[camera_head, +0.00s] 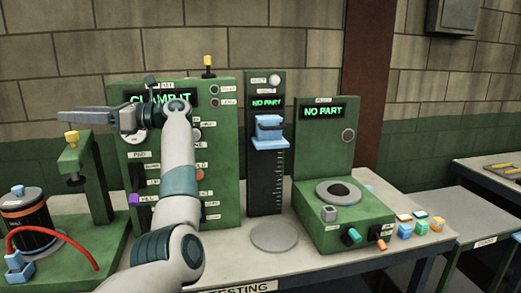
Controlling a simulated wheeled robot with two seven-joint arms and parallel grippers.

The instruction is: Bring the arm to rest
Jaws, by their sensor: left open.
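My left arm rises from the bottom of the view in front of the green panel (220,180) whose display reads "CLAMP IT". My left gripper (66,117) is at the arm's end, pointing left, in front of the panel's upper left side. It is open, and I see nothing in its jaws. The arm hides part of the panel's middle and some of its labels. My right gripper is not in view.
A green clamp stand (88,185) and a black canister (28,222) with a red hose stand at left. A narrow column (265,190) and a green station (345,222), both showing "NO PART", stand right of the panel. Several small coloured blocks (421,228) lie at the table's right.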

